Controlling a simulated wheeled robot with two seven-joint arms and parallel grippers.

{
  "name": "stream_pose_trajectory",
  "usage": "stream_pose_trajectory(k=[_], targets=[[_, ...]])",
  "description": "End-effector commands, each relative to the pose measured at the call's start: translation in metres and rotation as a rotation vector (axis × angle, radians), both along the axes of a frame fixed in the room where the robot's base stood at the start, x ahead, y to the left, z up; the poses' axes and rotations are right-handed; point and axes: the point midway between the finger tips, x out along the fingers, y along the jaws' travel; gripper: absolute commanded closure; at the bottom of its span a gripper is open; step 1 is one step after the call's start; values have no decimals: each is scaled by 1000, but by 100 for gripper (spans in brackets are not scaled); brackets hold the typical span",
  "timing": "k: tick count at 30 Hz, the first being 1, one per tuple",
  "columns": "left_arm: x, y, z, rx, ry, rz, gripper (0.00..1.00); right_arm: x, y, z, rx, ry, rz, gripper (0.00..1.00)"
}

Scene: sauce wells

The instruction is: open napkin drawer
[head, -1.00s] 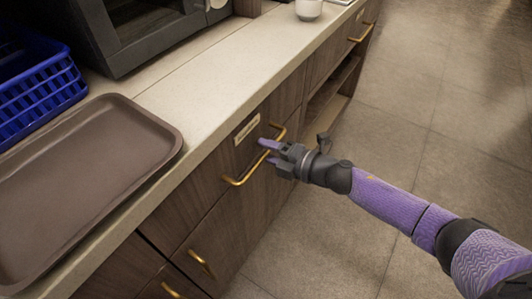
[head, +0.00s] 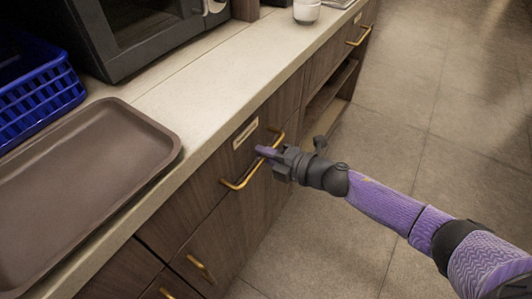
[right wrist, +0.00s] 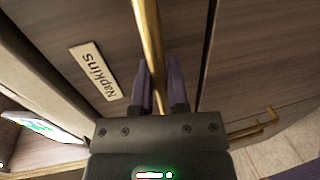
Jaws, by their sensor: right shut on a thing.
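The napkin drawer (head: 195,208) has a dark wood front under the counter and looks flush with its neighbours. Its label (head: 245,133) reads "Napkins" in the right wrist view (right wrist: 95,70). Its gold bar handle (head: 235,186) shows in the right wrist view (right wrist: 150,40) running between the two fingers. My right gripper (head: 264,152) is shut on this handle, near its middle; its purple fingers also show in the right wrist view (right wrist: 160,80). My left gripper is not in view.
A brown tray (head: 172,148), a blue basket (head: 40,98), a microwave (head: 150,35) and a white cup (head: 306,12) stand on the counter (head: 225,75). Other gold handles (head: 200,267) sit on nearby fronts. The tiled floor (head: 420,140) beside the cabinet is clear.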

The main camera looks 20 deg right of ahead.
Motion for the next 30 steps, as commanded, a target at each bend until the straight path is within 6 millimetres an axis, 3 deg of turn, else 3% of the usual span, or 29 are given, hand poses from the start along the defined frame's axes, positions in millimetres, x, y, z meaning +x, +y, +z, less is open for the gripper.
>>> stream_pose_trajectory(k=[11, 30], targets=[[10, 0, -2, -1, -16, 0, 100, 0, 0, 0, -1, 1, 0, 100], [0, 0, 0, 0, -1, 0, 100, 0, 0, -1, -1, 1, 0, 100]])
